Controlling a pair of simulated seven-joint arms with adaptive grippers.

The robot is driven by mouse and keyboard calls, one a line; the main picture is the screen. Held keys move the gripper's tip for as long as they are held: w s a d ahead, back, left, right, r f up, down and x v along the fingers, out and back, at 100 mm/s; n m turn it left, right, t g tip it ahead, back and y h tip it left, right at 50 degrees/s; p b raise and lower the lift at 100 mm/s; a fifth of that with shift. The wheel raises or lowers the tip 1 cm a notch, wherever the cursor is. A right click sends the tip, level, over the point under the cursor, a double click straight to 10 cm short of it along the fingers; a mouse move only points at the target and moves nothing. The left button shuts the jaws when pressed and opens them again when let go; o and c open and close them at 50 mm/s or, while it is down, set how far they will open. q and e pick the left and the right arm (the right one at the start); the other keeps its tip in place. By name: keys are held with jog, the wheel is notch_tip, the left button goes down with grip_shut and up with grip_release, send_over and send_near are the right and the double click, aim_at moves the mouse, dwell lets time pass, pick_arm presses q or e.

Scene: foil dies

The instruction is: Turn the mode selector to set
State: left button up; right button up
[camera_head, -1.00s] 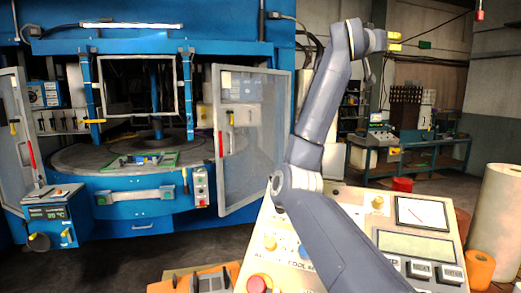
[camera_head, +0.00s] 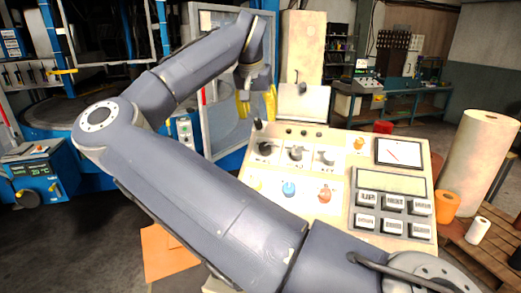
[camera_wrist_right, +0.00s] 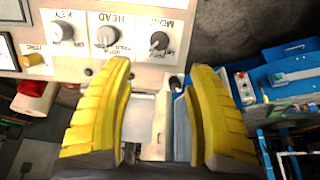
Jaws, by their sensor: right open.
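The mode selector is a black knob (camera_head: 265,149), leftmost of three on the sloped control panel (camera_head: 340,140). In the right wrist view the mode selector (camera_wrist_right: 158,42) shows under upside-down lettering, its pointer tilted; I cannot read which position it marks. My right gripper (camera_head: 257,103), with yellow fingers, is open and empty beyond the panel's far left corner. In the wrist view the open fingertips (camera_wrist_right: 158,70) lie either side of the picture's middle, just below the selector and apart from it. My left gripper is not in view.
Beside the selector are the head knob (camera_wrist_right: 105,37) and key knob (camera_wrist_right: 64,31). A short black lever (camera_head: 257,125) stands at the panel's far left corner.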

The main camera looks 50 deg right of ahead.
aim_at(264, 146)
jog(key=x, duration=1.6)
jog(key=shift+d+f, duration=0.25)
jog(key=shift+d, duration=0.05)
jog(key=shift+c, duration=0.4)
grip_shut()
